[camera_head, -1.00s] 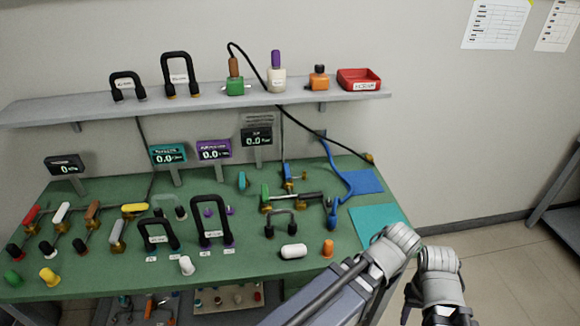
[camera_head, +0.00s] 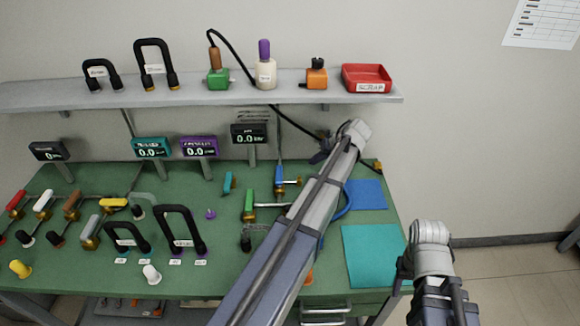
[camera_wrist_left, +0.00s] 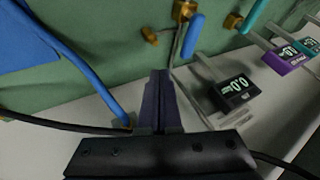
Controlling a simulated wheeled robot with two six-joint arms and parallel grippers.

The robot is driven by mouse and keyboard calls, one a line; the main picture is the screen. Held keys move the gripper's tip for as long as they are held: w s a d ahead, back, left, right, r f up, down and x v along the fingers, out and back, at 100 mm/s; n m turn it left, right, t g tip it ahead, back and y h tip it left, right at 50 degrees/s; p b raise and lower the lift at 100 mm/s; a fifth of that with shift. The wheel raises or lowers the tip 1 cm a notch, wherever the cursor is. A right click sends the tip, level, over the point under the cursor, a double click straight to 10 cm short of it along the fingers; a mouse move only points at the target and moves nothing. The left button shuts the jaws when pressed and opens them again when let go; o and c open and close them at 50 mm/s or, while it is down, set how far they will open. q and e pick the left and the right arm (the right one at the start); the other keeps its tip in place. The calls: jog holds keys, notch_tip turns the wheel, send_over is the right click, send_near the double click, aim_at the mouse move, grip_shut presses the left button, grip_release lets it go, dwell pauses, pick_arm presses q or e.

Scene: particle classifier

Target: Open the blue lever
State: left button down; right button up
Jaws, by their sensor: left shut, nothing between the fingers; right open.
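The blue lever (camera_head: 279,177) stands on the green bench towards its back, with a brass body at its near end. Its blue handle also shows in the left wrist view (camera_wrist_left: 193,37), up and right of my fingers. My left gripper (camera_head: 320,157) is over the back of the bench, right of the blue lever and apart from it. In the left wrist view its dark fingers (camera_wrist_left: 160,80) are together and empty. My right gripper (camera_head: 404,272) is low beside the bench's right edge, mostly hidden by its own wrist, and holds nothing visible.
A green-handled lever (camera_head: 249,204) and a teal lever (camera_head: 228,183) are close by on the left. A display (camera_head: 249,134) stands behind. A blue hose (camera_wrist_left: 75,60) lies near my left gripper. The shelf (camera_head: 210,90) overhangs the back. Teal mat (camera_head: 371,257) is clear.

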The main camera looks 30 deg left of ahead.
aim_at(279, 177)
pick_arm(q)
jog(key=shift+s, duration=0.1)
jog(key=b+x, duration=0.8)
jog(key=x, duration=0.2)
jog(key=shift+f+b, duration=0.2)
jog(key=shift+b, duration=0.1)
jog(key=s+a, duration=0.1)
jog(key=a, duration=0.1)
jog(key=shift+s+a+r+p, duration=0.3)
jog(key=shift+s, duration=0.05)
jog(key=shift+s+a, duration=0.2)
jog(key=shift+a, duration=0.2)
jog(key=shift+a, duration=0.1)
